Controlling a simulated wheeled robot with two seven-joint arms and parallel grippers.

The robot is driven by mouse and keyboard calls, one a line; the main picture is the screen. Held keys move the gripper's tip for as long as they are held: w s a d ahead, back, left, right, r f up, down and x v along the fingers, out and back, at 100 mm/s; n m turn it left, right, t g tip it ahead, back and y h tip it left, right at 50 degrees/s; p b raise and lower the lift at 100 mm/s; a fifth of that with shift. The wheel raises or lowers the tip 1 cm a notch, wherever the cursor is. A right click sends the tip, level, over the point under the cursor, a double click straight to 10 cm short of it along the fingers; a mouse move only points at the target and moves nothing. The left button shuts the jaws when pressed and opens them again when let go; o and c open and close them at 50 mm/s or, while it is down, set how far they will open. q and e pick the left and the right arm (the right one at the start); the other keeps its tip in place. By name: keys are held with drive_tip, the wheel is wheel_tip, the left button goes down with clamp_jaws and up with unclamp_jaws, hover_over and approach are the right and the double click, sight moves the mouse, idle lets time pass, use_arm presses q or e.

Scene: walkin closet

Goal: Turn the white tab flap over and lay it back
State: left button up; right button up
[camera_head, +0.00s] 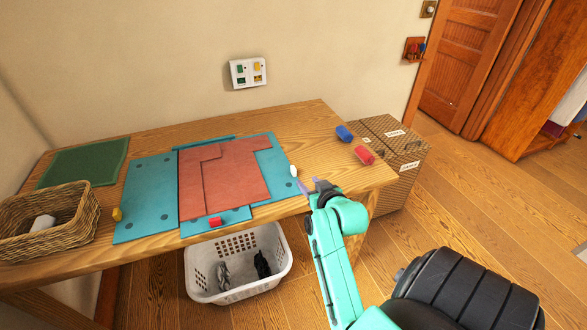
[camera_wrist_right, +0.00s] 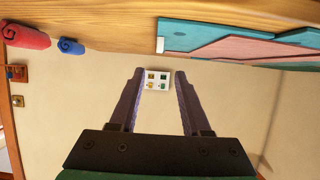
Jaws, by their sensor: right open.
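The white tab (camera_head: 294,170) sticks out from the right edge of the teal right flap (camera_head: 275,155), which lies flat on the table. In the right wrist view the white tab (camera_wrist_right: 160,45) shows at the edge of the teal flap (camera_wrist_right: 190,35). My right gripper (camera_head: 318,186) is open and empty, just right of the white tab near the table's front edge, apart from it. Its two fingers (camera_wrist_right: 158,80) also show in the wrist view. My left gripper is not in view.
A yellow tab (camera_head: 117,214) and a red tab (camera_head: 216,221) mark other flaps. A wicker basket (camera_head: 50,217) and green mat (camera_head: 85,163) stand left. Blue (camera_head: 344,133) and red (camera_head: 364,155) rolls lie right. A white laundry basket (camera_head: 238,290) stands below.

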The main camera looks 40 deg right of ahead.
sight(295, 169)
drive_tip(key=x, duration=1.4)
drive_tip(key=shift+w+d, duration=0.15)
drive_tip(key=shift+w, duration=0.1)
clamp_jaws()
idle(0.6)
